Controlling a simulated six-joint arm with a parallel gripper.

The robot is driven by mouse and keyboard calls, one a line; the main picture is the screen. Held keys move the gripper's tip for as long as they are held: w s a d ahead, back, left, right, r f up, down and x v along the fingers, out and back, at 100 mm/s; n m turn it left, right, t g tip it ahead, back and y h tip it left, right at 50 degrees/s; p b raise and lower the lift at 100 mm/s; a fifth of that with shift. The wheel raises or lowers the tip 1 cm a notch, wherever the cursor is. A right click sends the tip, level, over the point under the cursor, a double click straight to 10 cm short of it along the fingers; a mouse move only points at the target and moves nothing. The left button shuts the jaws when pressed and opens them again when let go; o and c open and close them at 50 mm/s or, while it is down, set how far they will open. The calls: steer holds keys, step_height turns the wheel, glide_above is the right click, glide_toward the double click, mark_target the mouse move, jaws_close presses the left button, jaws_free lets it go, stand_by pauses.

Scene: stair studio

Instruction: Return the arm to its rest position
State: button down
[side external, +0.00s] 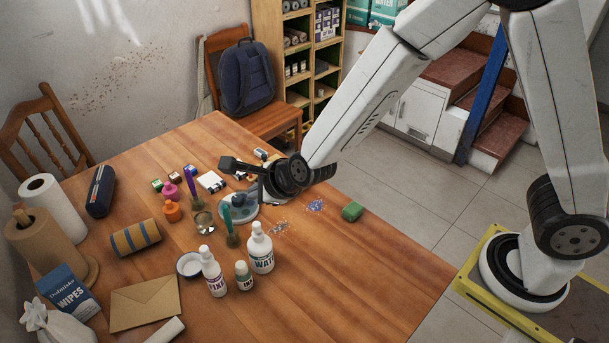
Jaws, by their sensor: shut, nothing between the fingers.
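My gripper (228,164) is at the end of my white arm, above the far middle part of the wooden table (330,270). It points to the left and is shut with nothing held. Its dark body hangs over a pale round dish (243,214) with dark items in it and partly hides it. My arm reaches in from the upper right, bent at the elbow.
Paper rolls (50,210) stand at left. The table's front right is clear.

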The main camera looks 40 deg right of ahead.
steer(key=s+d+r+n+g+h, duration=0.1)
steer(key=s+d+n+g, duration=0.5)
steer(key=s+d+n, duration=1)
steer(key=d+n+h, duration=0.1)
steer(key=n, duration=0.7)
steer(key=shift+d+r, duration=0.3)
steer(key=shift+d, duration=0.05)
